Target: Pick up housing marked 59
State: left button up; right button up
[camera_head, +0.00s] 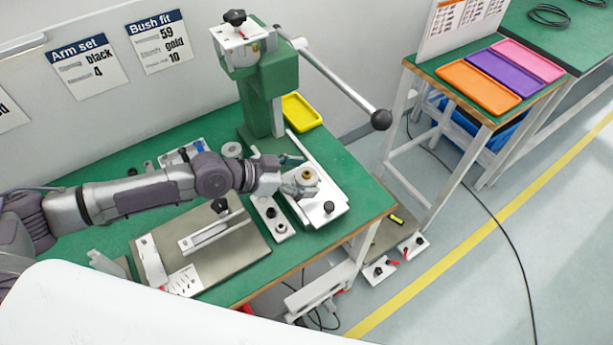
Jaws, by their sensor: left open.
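My left arm reaches in from the left over the green bench, and its gripper (298,183) is open. Its fingers are beside a small pale round part with a gold ring on top (309,174), on the white base plate of the green press. This part may be the housing, but no number 59 can be read on it. I cannot tell whether the fingers touch it. A wall card (159,41) reads "Bush fit", 59, gold, 10. My right gripper is not in view.
The green press (265,90) stands behind the gripper, its long lever with a black knob (381,119) reaching right. A grey plate with a clamp fixture (205,245) lies in front of the arm. A yellow tray (301,112) is behind. Orange, purple and pink trays (478,87) lie on another table.

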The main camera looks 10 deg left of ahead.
pick_arm(q)
jog(key=c, duration=1.4)
jog(key=shift+o, duration=0.2)
